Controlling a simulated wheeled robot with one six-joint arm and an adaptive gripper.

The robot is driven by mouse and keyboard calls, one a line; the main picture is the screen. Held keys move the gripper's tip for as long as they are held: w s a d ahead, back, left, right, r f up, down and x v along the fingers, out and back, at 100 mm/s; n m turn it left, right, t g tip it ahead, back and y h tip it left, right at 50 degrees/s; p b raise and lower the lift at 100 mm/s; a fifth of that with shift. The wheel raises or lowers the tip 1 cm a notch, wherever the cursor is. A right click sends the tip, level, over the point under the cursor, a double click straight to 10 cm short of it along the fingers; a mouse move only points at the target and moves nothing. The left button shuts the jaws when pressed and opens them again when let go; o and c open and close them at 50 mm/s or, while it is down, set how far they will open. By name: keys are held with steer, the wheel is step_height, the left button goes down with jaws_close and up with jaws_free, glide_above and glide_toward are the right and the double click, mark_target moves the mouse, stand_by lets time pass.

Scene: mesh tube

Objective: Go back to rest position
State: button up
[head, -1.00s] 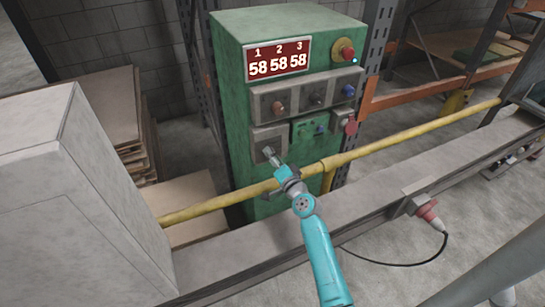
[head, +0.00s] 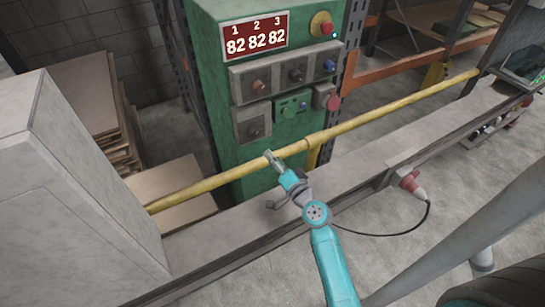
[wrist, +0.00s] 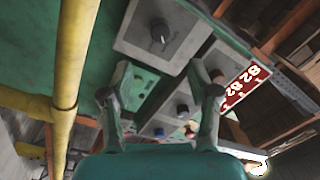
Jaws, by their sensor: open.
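The cabinet carries a red display (head: 255,36) reading 82 under 1, 2 and 3. Grey panels with knobs are on its front, and the lower left knob (head: 253,131) stands clear of my gripper. A red button (head: 324,28) sits at the top right.
A yellow rail (head: 374,114) runs across in front of the cabinet, above a grey beam (head: 350,165). A red plug with a black cable (head: 412,184) is at the right. A large grey box (head: 85,190) stands at the left. Orange shelving (head: 395,63) is behind.

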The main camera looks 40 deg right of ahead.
stand_by(0.4)
steer(key=shift+n+g, duration=0.7)
steer(key=shift+n, duration=0.2)
steer(key=s+a+f, duration=0.1)
steer(key=s+a, duration=0.1)
steer(key=s+a+f, duration=0.2)
steer(key=a, duration=0.1)
steer(key=s+a+f, duration=0.2)
steer(key=s, duration=0.1)
steer(key=shift+a, duration=0.35)
steer(key=s+a+f+n+g, duration=0.1)
steer(key=s+a+f+n, duration=0.15)
steer(key=s+a, duration=0.65)
steer(key=s+a+r+n+y, duration=0.1)
steer(key=s+a+r+n, duration=0.1)
steer(key=s, duration=0.5)
steer(key=s+a+r+n+y, duration=0.2)
steer(key=s+r+n, duration=0.2)
steer(key=s, duration=0.3)
steer(key=s+a+r+n+y, duration=0.1)
steer(key=s+a+r+n, duration=0.2)
steer(key=s, duration=0.4)
steer(key=shift+s+r+n+g, duration=0.35)
steer(key=shift+r+n, duration=0.2)
steer(key=shift+r, duration=0.1)
